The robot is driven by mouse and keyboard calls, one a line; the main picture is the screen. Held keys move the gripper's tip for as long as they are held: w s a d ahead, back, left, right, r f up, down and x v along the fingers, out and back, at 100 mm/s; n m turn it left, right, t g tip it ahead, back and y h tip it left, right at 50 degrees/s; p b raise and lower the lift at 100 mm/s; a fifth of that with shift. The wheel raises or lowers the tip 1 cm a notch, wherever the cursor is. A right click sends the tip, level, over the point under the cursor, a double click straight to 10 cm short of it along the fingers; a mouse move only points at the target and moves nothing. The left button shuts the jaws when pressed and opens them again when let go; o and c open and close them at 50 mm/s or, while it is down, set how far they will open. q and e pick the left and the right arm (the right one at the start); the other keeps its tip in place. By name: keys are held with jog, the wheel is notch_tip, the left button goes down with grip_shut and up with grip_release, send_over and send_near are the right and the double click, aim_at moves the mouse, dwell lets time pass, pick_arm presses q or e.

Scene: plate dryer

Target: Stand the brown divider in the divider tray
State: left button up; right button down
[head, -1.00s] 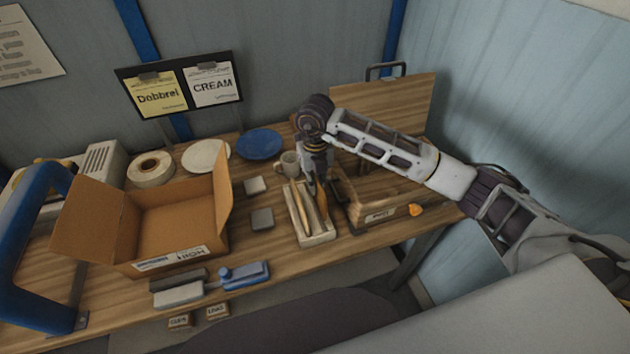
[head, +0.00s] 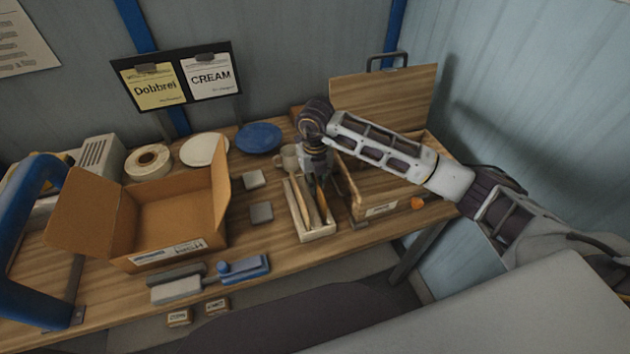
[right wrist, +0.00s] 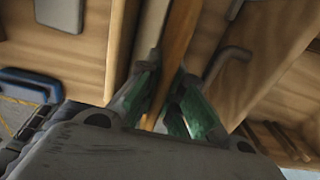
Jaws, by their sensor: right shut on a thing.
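The divider tray (head: 317,236) is a long, narrow pale tray near the front of the bench, left of the wooden box. The brown divider (head: 322,206) is a thin brown strip at the tray's right side, and it also shows in the right wrist view (right wrist: 179,42). My right gripper (head: 317,180) is over the tray, its green fingertips (right wrist: 168,100) shut on the divider. I cannot tell whether the divider's lower edge touches the tray floor. A lighter tan strip (head: 299,205) lies along the tray's left. My left gripper is out of view.
An open wooden box (head: 379,210) stands close on the tray's right, its lid (head: 385,100) raised. A mug (head: 287,160) is behind the tray. Grey blocks (head: 261,212), an open cardboard box (head: 165,245) and a blue-and-grey tool (head: 245,268) lie to the left.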

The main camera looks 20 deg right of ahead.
jog(key=shift+f+b, duration=0.6)
jog(key=shift+f, duration=0.6)
jog(key=c, duration=1.5)
grip_release()
jog(key=shift+r, duration=5.95)
